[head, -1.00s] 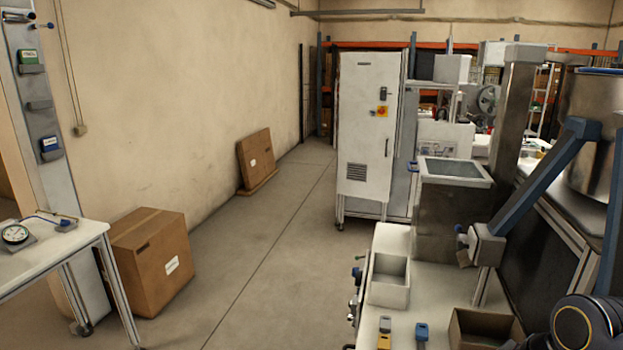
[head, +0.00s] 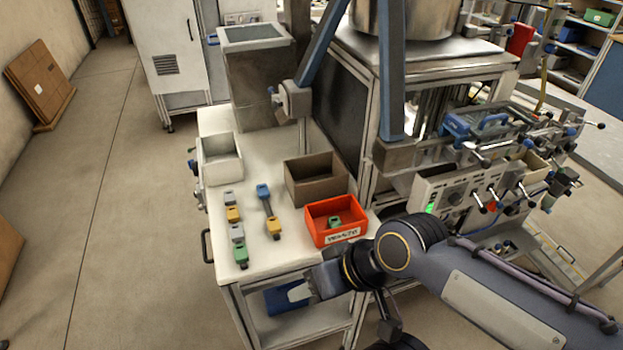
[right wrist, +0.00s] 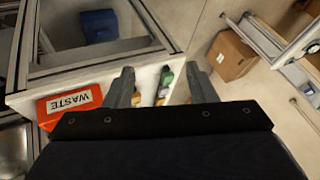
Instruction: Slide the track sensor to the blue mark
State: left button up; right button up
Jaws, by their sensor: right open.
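I cannot pick out the track sensor or its blue mark for certain. In the head view a machine front at the right carries rails, clamps and a blue-handled block (head: 475,125), too small to read clearly. My right gripper (head: 298,292) is low in front of the white table (head: 215,125), beside its lower shelf. In the right wrist view its two fingers (right wrist: 160,70) stand apart with nothing between them, and part of the table top shows beyond. My left gripper is not in view.
An orange bin marked WASTE (head: 322,234) holds a small green piece. A brown open box (head: 315,190), a white tray (head: 222,170) and several small coloured pieces (head: 234,214) share the table. A blue bin (head: 272,303) sits below.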

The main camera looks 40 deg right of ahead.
aim_at(523, 136)
jog(key=j+z, duration=0.2)
jog(key=z, duration=1.9)
jog(key=l, duration=0.1)
